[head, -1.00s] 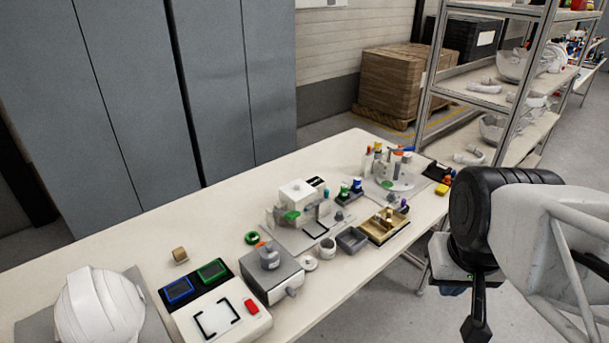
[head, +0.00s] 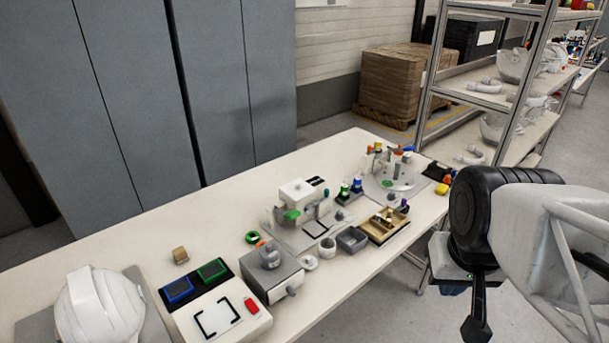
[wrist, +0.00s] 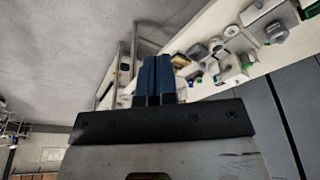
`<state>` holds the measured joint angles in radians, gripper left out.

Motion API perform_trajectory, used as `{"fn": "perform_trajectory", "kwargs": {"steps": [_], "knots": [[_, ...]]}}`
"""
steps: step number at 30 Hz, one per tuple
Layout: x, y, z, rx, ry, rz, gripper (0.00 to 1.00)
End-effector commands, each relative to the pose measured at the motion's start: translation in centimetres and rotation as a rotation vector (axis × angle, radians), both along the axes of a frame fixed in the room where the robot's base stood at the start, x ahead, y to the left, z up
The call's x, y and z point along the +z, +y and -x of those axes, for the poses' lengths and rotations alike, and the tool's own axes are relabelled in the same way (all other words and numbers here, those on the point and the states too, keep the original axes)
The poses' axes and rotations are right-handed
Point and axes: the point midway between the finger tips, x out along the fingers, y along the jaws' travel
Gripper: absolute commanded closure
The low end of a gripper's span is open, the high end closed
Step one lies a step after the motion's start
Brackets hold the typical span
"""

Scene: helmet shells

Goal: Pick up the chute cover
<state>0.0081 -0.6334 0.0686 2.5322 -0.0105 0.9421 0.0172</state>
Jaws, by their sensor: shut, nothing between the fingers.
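My gripper shows in the wrist view as two dark blue fingers (wrist: 158,78) pressed together, with nothing between them. In the head view my arm is at the right, off the front edge of the table and apart from everything on it. I cannot tell for sure which piece is the chute cover. A small pale round lid (head: 309,262) lies flat on the table beside a grey cup (head: 327,246). A grey box (head: 270,278) with a rounded grey piece (head: 269,257) on top stands to their left.
The long white table (head: 130,235) holds a white helmet (head: 97,307), a panel with blue and green screens (head: 195,281), a wooden tray (head: 383,226) and a grey bin (head: 352,240). A metal shelf rack (head: 480,95) stands behind at the right. The table's back left is clear.

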Motion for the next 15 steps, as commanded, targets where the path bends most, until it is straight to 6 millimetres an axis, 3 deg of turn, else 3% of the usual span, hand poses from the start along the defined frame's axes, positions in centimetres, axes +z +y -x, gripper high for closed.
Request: {"fn": "perform_trajectory", "kwargs": {"steps": [5,12,15], "knots": [[0.0,0.0,0.0,0.0,0.0,0.0,0.98],[0.0,0.0,0.0,0.0,0.0,0.0,0.62],[0.0,0.0,0.0,0.0,0.0,0.0,0.52]]}}
